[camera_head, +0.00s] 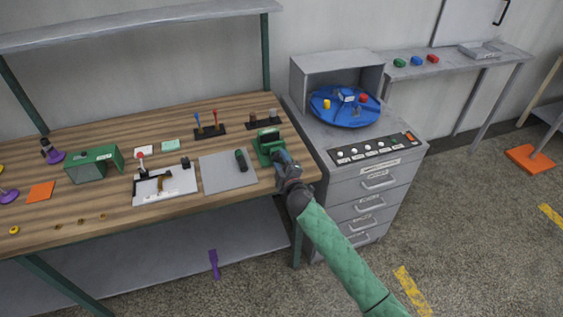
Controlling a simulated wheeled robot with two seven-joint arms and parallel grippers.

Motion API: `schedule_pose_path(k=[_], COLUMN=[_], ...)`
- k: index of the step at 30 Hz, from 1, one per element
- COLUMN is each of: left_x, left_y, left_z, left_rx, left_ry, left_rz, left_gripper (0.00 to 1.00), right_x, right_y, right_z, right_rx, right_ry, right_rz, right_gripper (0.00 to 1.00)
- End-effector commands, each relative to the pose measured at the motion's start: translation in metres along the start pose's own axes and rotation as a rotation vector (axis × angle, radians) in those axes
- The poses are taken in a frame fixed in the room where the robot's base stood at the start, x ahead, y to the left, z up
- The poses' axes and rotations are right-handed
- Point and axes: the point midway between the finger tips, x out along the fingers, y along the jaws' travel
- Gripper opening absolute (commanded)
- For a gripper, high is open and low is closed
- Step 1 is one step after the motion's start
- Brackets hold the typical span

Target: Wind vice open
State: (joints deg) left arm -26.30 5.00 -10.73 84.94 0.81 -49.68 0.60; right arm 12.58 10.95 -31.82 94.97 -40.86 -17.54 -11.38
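The green vice (263,148) stands near the right end of the wooden workbench (100,210). My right arm comes in from the lower right, and its gripper (281,158) is at the front right side of the vice, touching it or very close to it. The vice's handle is not clearly seen; the gripper covers that side. The gripper's fingers are too small and overlapped to tell whether they are open or shut. My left gripper is not in view.
A tool rack (209,130) stands behind. A grey drawer cabinet (375,185) with a blue turntable (345,112) stands close on the right. A purple tool (213,263) lies low under the bench.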

Motion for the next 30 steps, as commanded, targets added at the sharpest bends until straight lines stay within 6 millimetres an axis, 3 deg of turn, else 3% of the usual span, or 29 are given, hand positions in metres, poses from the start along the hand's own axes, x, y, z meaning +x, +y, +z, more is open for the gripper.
schedule_pose_path(k=[3,11,15,24,30], left_x=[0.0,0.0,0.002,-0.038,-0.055], left_y=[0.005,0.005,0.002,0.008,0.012], left_z=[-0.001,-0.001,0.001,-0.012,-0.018], left_rx=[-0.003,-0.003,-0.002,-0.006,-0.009], left_ry=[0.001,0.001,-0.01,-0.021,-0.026], left_rz=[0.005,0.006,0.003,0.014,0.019], left_gripper=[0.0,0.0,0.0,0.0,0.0], right_x=[0.0,-0.001,-0.011,-0.056,-0.074], right_y=[-0.001,0.0,-0.003,-0.003,-0.002], right_z=[0.0,0.0,0.001,0.002,0.0], right_rx=[0.001,0.001,0.001,0.001,0.001], right_ry=[0.0,-0.001,-0.001,0.0,0.0], right_rz=[0.0,0.0,-0.001,-0.001,0.0], right_gripper=[0.63,0.63,0.63,0.63,0.63])
